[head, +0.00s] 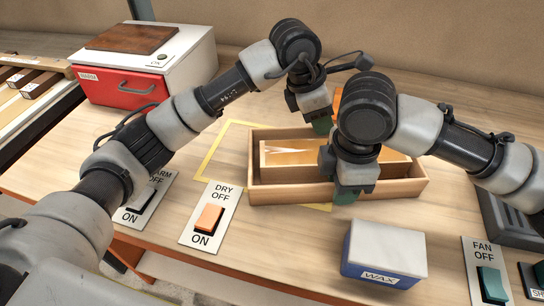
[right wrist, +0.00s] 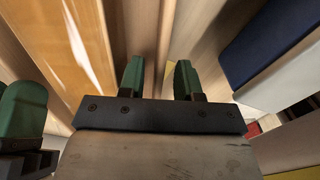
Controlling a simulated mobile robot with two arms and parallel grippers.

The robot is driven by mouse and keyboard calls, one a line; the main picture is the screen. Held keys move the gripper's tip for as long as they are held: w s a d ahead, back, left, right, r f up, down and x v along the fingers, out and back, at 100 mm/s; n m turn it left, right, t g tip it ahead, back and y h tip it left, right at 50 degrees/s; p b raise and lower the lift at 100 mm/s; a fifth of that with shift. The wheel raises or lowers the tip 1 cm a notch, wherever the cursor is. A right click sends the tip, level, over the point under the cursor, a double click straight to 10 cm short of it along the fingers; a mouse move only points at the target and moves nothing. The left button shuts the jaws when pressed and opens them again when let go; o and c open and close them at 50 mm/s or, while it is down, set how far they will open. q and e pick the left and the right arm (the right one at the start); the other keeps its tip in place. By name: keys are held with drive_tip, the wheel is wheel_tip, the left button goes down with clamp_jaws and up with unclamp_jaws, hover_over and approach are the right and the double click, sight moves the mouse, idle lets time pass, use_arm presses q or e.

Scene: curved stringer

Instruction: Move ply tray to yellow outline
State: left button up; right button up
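The ply tray (head: 256,192) is a long, shallow wooden tray at the centre of the bench in the head view. A wooden piece with pale streaks (head: 290,153) shows inside it. The yellow outline (head: 213,150) is on the bench; the tray covers part of it and extends past it to the right. My left gripper (head: 320,125) is at the tray's far wall; its finger gap is hidden. My right gripper (head: 346,194) is at the near wall. In the right wrist view its green fingers (right wrist: 159,80) stand apart, with a gap between them.
A blue-and-white WAX box (head: 384,255) stands close in front of the tray's right end. A DRY switch plate (head: 209,215) lies left of the tray, a FAN switch (head: 487,272) at right. A white-and-red WARM cabinet (head: 145,75) stands behind left. An orange object (head: 338,98) is partly hidden behind.

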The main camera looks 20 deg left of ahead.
use_arm(q)
drive_tip(key=v, duration=0.8)
use_arm(e)
drive_tip(key=shift+r, duration=0.1)
wheel_tip(320, 180, up, 12)
use_arm(q)
drive_tip(key=shift+s, duration=0.1)
idle(0.4)
